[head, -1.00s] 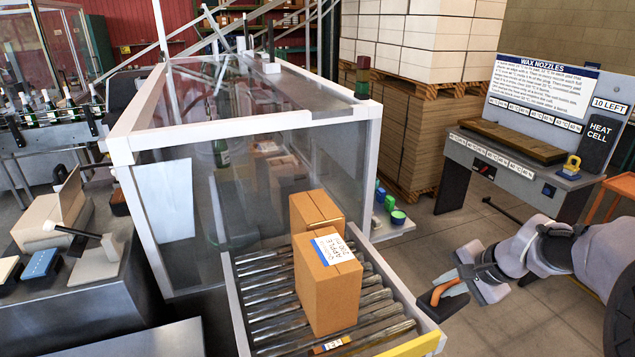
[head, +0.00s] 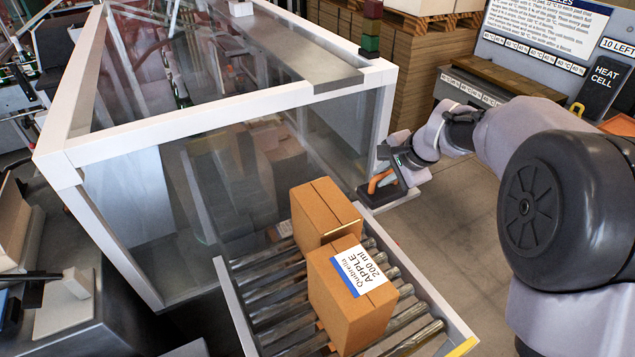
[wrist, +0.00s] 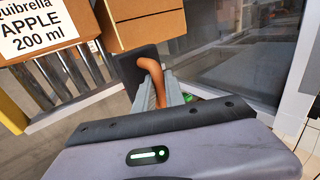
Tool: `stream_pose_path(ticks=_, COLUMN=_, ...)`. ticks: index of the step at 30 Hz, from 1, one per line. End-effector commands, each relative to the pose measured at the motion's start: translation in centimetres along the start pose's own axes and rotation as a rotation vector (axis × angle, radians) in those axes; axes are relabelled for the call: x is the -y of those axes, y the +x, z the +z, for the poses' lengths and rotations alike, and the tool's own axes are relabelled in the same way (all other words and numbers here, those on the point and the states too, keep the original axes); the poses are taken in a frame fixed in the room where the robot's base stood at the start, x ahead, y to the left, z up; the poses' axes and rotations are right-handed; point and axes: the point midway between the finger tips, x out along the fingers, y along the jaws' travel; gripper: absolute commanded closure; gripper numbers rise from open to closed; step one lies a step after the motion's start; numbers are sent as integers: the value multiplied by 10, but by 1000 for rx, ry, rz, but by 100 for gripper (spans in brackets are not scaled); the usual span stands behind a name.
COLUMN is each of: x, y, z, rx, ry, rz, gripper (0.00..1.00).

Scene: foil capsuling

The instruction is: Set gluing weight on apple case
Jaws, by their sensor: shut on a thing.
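The apple case (head: 345,290) is a brown carton with a white and blue "Quibrella APPLE 200 ml" label on top. It stands on the roller conveyor (head: 235,305); in the wrist view part of the case (wrist: 10,38) shows at upper left. My gripper (head: 396,168) is shut on the orange handle of the gluing weight (head: 368,194), a dark block. It holds the weight right of the cartons, beside the enclosure's corner post. In the wrist view the gripper (wrist: 160,92) grips the handle, and the weight's dark block (wrist: 130,68) shows beyond it, partly overlapping a carton.
A second brown carton (head: 325,208) stands directly behind the apple case on the rollers. A clear-walled enclosure with a white frame (head: 215,128) rises behind and left of them. A heat cell bench (head: 462,88) stands at the back right. The floor right of the conveyor looks open.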

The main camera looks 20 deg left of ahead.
Motion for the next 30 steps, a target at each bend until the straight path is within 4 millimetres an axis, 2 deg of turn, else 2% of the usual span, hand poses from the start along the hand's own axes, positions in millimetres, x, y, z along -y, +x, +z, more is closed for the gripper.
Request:
stream_pose_path(ticks=10, x=56, y=43, z=70, rx=3, ry=-6, rz=-2, gripper=100)
stream_pose_path(ticks=15, x=76, y=61, z=95, rx=1, ry=-3, rz=-3, gripper=100)
stream_pose_path(ticks=19, x=78, y=69, z=101, rx=0, ry=-1, rz=-2, gripper=100)
stream_pose_path(ticks=25, x=61, y=94, z=101, rx=0, ry=0, rz=-1, gripper=100)
stream_pose_path(ticks=30, x=60, y=96, z=100, rx=-1, ry=-2, rz=-3, gripper=100)
